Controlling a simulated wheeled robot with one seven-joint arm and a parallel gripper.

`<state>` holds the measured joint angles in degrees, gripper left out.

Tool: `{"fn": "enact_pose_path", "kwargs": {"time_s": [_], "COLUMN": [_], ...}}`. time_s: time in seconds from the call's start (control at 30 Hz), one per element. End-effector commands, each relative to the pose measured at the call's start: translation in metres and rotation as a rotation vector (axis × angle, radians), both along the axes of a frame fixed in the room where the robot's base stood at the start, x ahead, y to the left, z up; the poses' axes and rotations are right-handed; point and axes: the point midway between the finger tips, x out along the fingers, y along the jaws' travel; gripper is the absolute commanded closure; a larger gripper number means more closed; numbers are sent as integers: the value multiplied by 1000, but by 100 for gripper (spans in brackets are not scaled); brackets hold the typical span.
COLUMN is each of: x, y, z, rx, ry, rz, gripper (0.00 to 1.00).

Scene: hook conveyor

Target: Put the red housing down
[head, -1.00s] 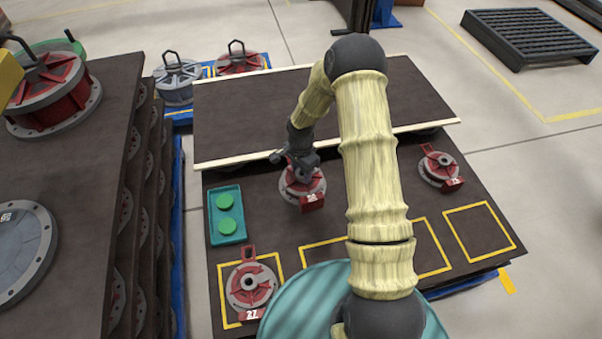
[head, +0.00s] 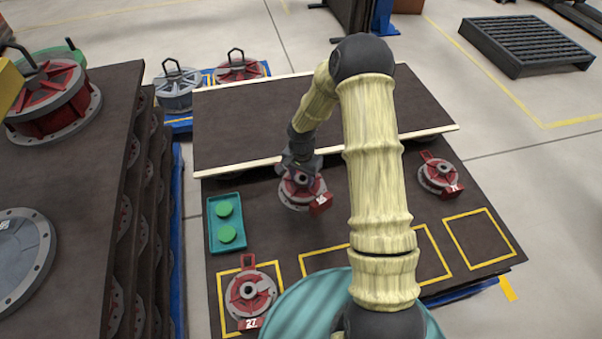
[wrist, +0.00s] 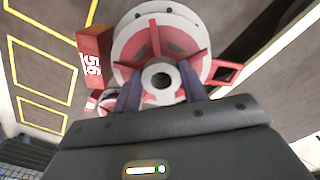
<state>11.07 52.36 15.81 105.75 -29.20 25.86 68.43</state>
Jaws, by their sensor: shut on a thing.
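The red housing (head: 296,195), a grey round flange with red ribs and a red tag block, is under my gripper (head: 302,176) at the middle of the dark table (head: 345,220). In the wrist view both fingers (wrist: 160,88) are at the hub of the housing (wrist: 158,38), shut on it. Its tag block and a red loop handle stick out at opposite sides. I cannot tell whether its underside touches the table. Empty yellow outlines (head: 474,236) lie at the table's front; my arm partly covers the middle ones.
Another red housing (head: 250,293) sits in the left yellow outline, and one (head: 439,174) stands at the right. A teal tray (head: 227,249) with two green discs is left of my gripper. A raised dark shelf (head: 250,120) lies behind.

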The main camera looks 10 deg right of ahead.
Motion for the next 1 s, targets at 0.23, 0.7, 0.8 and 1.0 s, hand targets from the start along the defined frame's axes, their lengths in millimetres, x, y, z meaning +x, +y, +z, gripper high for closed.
{"fn": "enact_pose_path", "kwargs": {"time_s": [0.23, 0.7, 0.8, 1.0], "x": [-8, -27, -28, -28], "y": [-1, -3, -3, -3], "z": [22, 50, 52, 52], "rx": [-1, -4, -4, -4], "ry": [-7, -4, -5, -5], "rz": [268, 712, 745, 753], "gripper": [100, 100, 100, 100]}}
